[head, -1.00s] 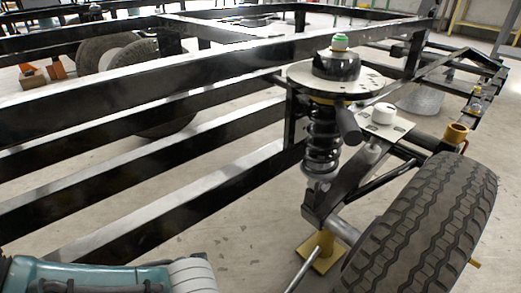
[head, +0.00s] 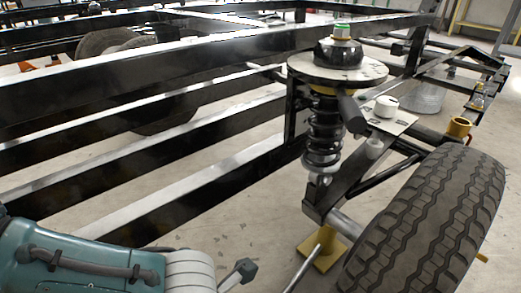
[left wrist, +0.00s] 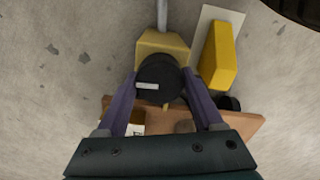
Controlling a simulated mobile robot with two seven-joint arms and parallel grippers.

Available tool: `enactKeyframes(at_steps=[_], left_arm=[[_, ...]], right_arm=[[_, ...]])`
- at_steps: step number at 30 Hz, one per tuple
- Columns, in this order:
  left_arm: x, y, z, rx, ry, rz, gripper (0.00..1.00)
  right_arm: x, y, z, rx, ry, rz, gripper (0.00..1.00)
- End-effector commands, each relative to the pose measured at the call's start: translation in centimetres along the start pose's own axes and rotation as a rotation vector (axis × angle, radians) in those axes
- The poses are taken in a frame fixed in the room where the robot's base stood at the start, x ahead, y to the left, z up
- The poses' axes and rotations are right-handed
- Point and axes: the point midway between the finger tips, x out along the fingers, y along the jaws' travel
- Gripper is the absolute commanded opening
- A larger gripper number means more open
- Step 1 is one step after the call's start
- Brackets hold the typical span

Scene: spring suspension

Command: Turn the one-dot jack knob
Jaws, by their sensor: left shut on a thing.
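A round black jack knob (left wrist: 160,80) with a short white mark on its face shows in the left wrist view. I cannot make out a single dot on it. The two purple fingers of my left gripper (left wrist: 162,95) stand on either side of the knob and are shut on it. The yellow jack body (left wrist: 165,45) is just beyond the knob, with a grey rod running from it. In the head view, a yellow jack base (head: 322,250) and silver rod sit low beside the tyre. My right gripper is in neither view.
A brown board (left wrist: 240,128) lies under the knob. A yellow block (left wrist: 218,55) rests on a white plate beside it. The head view shows the black frame rails (head: 150,165), the spring (head: 324,135) and a large tyre (head: 430,225). Bare concrete lies left of the jack.

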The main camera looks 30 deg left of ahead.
Motion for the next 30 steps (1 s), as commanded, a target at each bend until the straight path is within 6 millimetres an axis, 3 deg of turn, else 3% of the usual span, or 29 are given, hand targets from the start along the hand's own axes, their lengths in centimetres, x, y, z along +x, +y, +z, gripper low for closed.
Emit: enactKeyframes(at_steps=[12, 29, 30], left_arm=[[0.17, 0.17, -0.14, 0.205, 0.003, 0.004, 0.13], [0.14, 0.17, -0.15, 0.237, 0.003, 0.004, 0.13], [0.14, 0.17, -0.15, 0.236, 0.003, 0.004, 0.70]], right_arm=[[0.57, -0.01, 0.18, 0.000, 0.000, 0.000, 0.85], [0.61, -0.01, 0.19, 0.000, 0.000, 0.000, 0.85], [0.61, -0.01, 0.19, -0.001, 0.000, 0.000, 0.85]])
